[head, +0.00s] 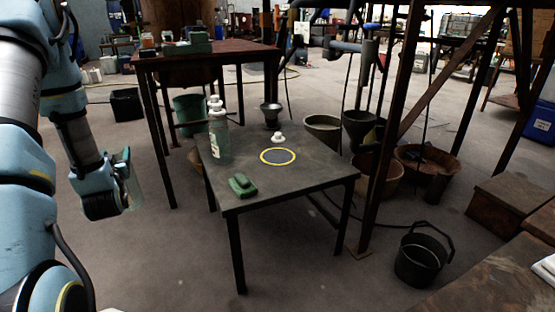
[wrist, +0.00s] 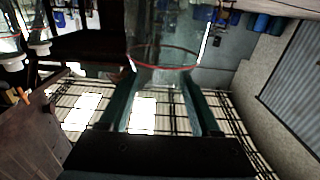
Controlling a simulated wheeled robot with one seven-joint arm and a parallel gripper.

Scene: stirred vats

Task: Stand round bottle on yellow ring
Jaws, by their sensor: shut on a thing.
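The yellow ring (head: 278,164) lies flat on the dark low table (head: 300,184), and nothing stands inside it. My gripper (wrist: 160,78) is shut on a clear glass vessel (wrist: 162,45), seemingly the round bottle, with a thin red line around it. In the head view the clear vessel (head: 135,182) is at the left, off the table and left of it. Its full shape is hard to make out there, and the arm hides part of it.
A green block-like object (head: 242,185) lies at the front, and a small white piece (head: 279,138) sits just behind the ring. A taller table (head: 180,54) is behind; a black bucket (head: 420,260) stands at right.

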